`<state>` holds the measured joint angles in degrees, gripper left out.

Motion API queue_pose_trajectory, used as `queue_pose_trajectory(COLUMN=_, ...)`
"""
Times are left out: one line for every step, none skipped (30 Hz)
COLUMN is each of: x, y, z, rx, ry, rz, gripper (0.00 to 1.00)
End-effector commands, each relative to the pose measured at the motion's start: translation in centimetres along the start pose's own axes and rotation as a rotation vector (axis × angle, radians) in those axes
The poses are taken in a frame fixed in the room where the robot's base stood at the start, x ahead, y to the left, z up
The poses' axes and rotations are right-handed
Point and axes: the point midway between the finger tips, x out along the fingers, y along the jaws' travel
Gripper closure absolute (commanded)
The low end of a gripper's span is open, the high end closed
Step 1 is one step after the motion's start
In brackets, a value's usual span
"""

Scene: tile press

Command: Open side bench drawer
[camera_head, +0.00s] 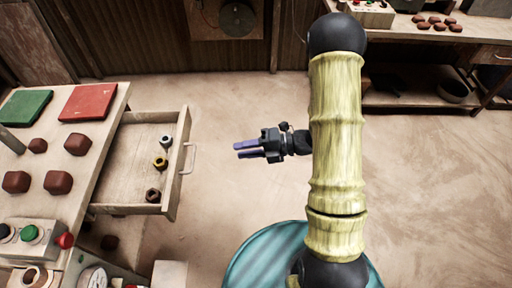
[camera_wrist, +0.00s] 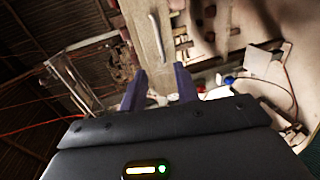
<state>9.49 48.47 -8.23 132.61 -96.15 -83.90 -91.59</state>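The side bench drawer (camera_head: 130,181) is pulled out to the right from under the bench at the left. Its front panel (camera_head: 179,165) carries a pale metal handle (camera_head: 190,158).
The bench (camera_head: 77,205) holds a green plate (camera_head: 24,107), a red plate (camera_head: 88,102), several brown lumps and a control box (camera_head: 35,237). Another bench (camera_head: 440,31) stands at the back right. Bare floor (camera_head: 225,100) surrounds my gripper.

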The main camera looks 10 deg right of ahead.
Motion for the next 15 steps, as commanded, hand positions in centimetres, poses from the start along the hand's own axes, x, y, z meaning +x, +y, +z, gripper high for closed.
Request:
queue_pose_trajectory(x=-1.0, y=0.0, z=0.1, rx=-0.001, ry=-0.004, rz=-0.001, gripper=0.69)
queue_pose_trajectory(x=-1.4, y=0.0, z=0.1, rx=-0.001, ry=-0.005, rz=0.000, gripper=0.69)
queue_pose_trajectory(x=-1.9, y=0.0, z=0.1, rx=-0.002, ry=-0.004, rz=0.000, gripper=0.69)
queue_pose_trajectory(x=-2.2, y=0.0, z=0.1, rx=-0.002, ry=-0.003, rz=0.001, gripper=0.69)
queue_pose_trajectory(x=-2.5, y=0.0, z=0.1, rx=-0.002, ry=-0.003, rz=0.001, gripper=0.69)
queue_pose_trajectory(x=-2.8, y=0.0, z=0.1, rx=-0.002, ry=-0.003, rz=0.001, gripper=0.69)
queue_pose_trajectory(x=-2.9, y=0.0, z=0.1, rx=-0.002, ry=-0.002, rz=0.001, gripper=0.69)
queue_pose_trajectory(x=-3.0, y=0.0, z=0.1, rx=-0.002, ry=-0.002, rz=0.001, gripper=0.69)
queue_pose_trajectory(x=-3.1, y=0.0, z=0.1, rx=-0.002, ry=-0.001, rz=0.001, gripper=0.69)
queue_pose_trajectory(x=-3.1, y=0.0, z=0.1, rx=-0.002, ry=-0.001, rz=0.001, gripper=0.69)
queue_pose_trajectory(x=-3.1, y=0.0, z=0.0, rx=-0.001, ry=-0.001, rz=0.001, gripper=0.69)
queue_pose_trajectory(x=-3.1, y=0.0, z=0.0, rx=-0.001, ry=-0.001, rz=0.001, gripper=0.69)
queue_pose_trajectory(x=-3.1, y=0.0, z=0.1, rx=-0.001, ry=-0.001, rz=0.001, gripper=0.69)
queue_pose_trajectory(x=-3.1, y=0.0, z=0.1, rx=-0.001, ry=-0.001, rz=0.001, gripper=0.69)
queue_pose_trajectory(x=-3.1, y=0.0, z=0.1, rx=-0.001, ry=-0.002, rz=0.000, gripper=0.69)
